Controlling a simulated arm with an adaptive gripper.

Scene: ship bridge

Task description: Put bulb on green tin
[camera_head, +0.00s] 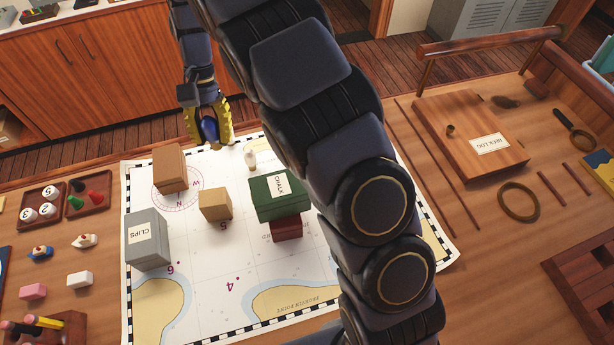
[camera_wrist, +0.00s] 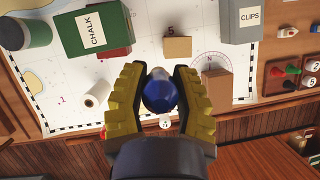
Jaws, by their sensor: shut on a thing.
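My gripper (camera_wrist: 160,98) is shut on a blue rounded bulb (camera_wrist: 160,94), held between the yellow fingers. In the head view my gripper (camera_head: 209,135) is at the chart's far edge, beyond the brown box, with the blue bulb (camera_head: 210,129) between its fingers. A dark green cylinder, which looks like the green tin (camera_wrist: 37,33), stands at the upper left of the wrist view, left of the chalk box. In the head view the tin is hidden, probably behind my arm.
A green chalk box (camera_head: 273,206) stands on a dark red block (camera_head: 287,229). A tan block (camera_head: 215,204), brown box (camera_head: 169,169) and grey clips box (camera_head: 146,240) stand on the chart (camera_head: 205,275). A small white cylinder (camera_head: 250,157) stands near its far edge.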

